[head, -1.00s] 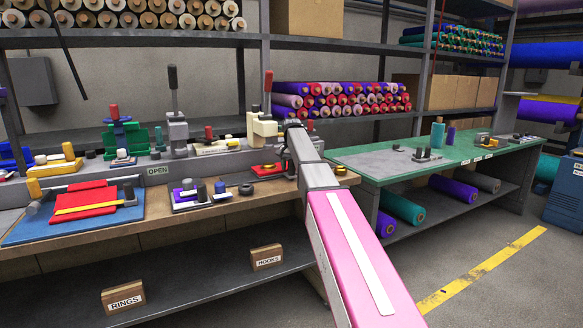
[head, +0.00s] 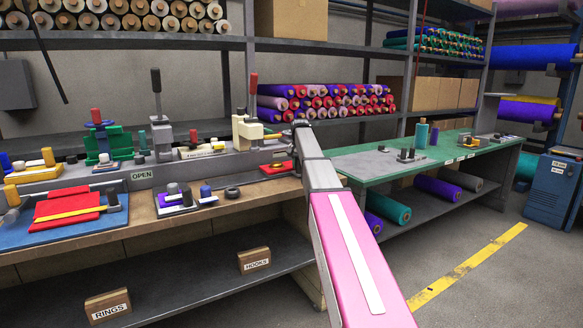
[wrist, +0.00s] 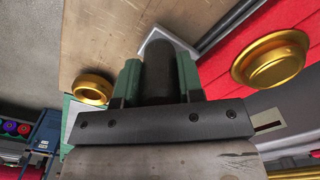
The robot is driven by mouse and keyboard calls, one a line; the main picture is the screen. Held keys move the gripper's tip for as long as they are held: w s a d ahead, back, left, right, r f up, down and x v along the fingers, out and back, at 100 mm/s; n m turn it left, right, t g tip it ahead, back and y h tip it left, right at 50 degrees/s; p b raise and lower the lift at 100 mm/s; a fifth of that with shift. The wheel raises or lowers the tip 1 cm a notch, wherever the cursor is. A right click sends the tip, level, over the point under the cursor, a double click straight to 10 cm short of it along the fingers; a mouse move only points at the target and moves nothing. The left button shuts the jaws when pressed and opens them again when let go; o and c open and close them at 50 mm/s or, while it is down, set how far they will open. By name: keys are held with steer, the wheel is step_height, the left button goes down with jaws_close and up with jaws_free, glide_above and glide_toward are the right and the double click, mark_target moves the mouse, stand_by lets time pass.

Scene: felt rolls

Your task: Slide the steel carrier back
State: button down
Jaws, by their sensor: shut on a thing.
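My gripper (wrist: 158,78) shows in the wrist view, its two green fingers shut on a dark rounded handle (wrist: 160,60). The handle stands at the corner of the steel carrier, whose grey metal edge (wrist: 222,32) runs up and right. Red felt (wrist: 245,55) with a brass ring (wrist: 272,60) lies beside that edge. In the head view the red felt (head: 277,170) shows at the bench's right end, left of my arm. My arm hides the gripper and the handle there.
The wooden bench (head: 215,215) carries a cream press (head: 247,130), a black ring (head: 232,193) and a blue mat (head: 60,232) with red felt. A green-topped table (head: 360,165) stands to the right. Another brass ring (wrist: 92,86) lies left of my gripper in the wrist view.

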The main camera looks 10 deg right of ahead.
steer(key=shift+w+d, duration=0.1)
steer(key=shift+d, duration=0.1)
steer(key=c, duration=0.8)
jaws_free()
steer(key=shift+d, duration=0.1)
steer(key=shift+o, duration=0.2)
steer(key=shift+r, duration=0.1)
step_height(320, 180, up, 11)
steer(key=shift+f, duration=0.15)
